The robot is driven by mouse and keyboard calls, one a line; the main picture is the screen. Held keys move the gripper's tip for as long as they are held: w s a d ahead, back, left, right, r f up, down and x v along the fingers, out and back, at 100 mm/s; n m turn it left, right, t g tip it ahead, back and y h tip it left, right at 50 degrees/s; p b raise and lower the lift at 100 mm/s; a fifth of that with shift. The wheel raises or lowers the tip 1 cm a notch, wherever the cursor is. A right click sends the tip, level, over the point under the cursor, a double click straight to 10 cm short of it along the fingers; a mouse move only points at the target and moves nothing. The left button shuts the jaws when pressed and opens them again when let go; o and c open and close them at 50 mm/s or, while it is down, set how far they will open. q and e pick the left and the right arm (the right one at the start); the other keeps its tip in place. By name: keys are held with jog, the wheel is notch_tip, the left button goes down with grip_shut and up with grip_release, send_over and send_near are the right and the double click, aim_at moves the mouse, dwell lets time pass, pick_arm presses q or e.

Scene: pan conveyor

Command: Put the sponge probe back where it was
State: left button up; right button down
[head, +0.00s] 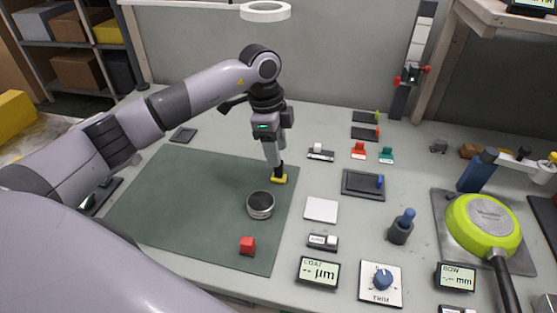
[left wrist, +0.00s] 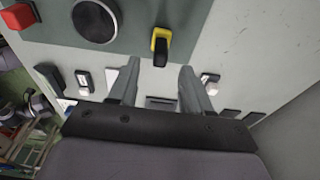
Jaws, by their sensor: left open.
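The sponge probe, a yellow pad with a black handle (head: 279,178), stands on the right edge of the dark green mat (head: 165,205). It also shows in the left wrist view (left wrist: 160,45), just beyond the fingertips and roughly in line with the gap between them. My left gripper (head: 275,160) is open and points down, close over the probe. In the left wrist view its two fingers (left wrist: 160,68) stand apart with nothing between them. Whether a finger touches the handle I cannot tell. My right gripper is not in view.
A round metal-rimmed puck (head: 260,205) and a red cube (head: 247,245) sit on the mat near the probe. Right of it are a white square plate (head: 321,209) and a dark tray (head: 363,184). A green pan (head: 483,226) lies far right. The mat's left part is clear.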

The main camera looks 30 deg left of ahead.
pick_arm(q)
notch_tip(320, 180, up, 8)
jog(key=a, duration=0.1)
jog(key=shift+s+f, duration=0.15)
jog(key=shift+f, duration=0.1)
dwell(0.4)
